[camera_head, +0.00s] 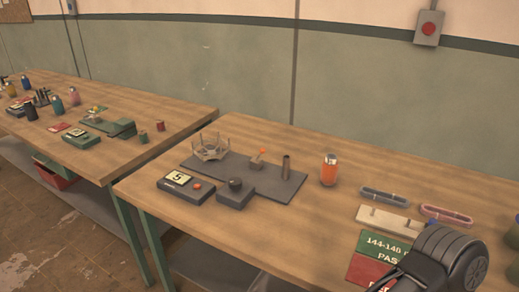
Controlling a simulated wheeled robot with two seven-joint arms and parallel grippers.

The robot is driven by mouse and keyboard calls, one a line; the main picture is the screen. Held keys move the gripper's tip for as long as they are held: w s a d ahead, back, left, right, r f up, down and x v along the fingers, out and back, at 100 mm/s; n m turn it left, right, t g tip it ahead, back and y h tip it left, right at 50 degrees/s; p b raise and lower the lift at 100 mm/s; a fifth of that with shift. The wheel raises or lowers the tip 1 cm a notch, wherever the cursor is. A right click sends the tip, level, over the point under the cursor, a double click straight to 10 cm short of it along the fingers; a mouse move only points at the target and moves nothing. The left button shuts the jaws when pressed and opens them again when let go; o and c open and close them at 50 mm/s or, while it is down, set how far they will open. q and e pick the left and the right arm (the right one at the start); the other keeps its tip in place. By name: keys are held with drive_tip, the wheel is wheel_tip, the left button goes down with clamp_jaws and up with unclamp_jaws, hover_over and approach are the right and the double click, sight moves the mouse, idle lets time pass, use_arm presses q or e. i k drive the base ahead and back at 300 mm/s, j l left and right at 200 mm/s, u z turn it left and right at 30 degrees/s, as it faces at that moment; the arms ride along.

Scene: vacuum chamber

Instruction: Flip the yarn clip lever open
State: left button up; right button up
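A small clip with an orange lever (261,151) stands on the grey base plate (290,186) of a device on the near table. I take it to be the yarn clip. The lever sticks up at a tilt above a small block, and it is too small to tell whether it is open or closed. A ring of upright prongs (210,149) stands to its left and a dark upright tube (286,166) to its right. A black ribbed part of my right arm shows at the bottom right, well away from the clip. Neither gripper's fingertips can be seen.
In front of the clip are a block with a black knob (235,185) and a box showing 5 (186,188). An orange lighter-like bottle (329,170) stands to the right. Trays (385,197) and a green-red card (381,246) lie farther right. Bare tabletop lies front centre.

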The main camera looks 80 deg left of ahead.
sight(262, 150)
drive_tip(key=u, duration=2.65)
drive_tip(key=z, duration=1.6)
drive_tip(key=i+j, duration=0.15)
drive_tip(key=j, duration=0.2)
drive_tip(key=i+j, duration=0.15)
drive_tip(key=j, duration=0.2)
drive_tip(key=k+l, duration=0.15)
drive_tip(key=l, duration=0.25)
drive_tip(key=k+l, duration=0.15)
drive_tip(key=l, duration=0.25)
drive_tip(key=k+l, duration=0.15)
drive_tip(key=l, duration=0.2)
drive_tip(key=i+j, duration=0.15)
drive_tip(key=j, duration=0.2)
drive_tip(key=i+j, duration=0.1)
drive_tip(key=j, duration=0.25)
drive_tip(key=i+j, duration=0.15)
drive_tip(key=j, duration=0.25)
drive_tip(key=i+j, duration=0.15)
drive_tip(key=j, duration=0.2)
drive_tip(key=z, duration=0.05)
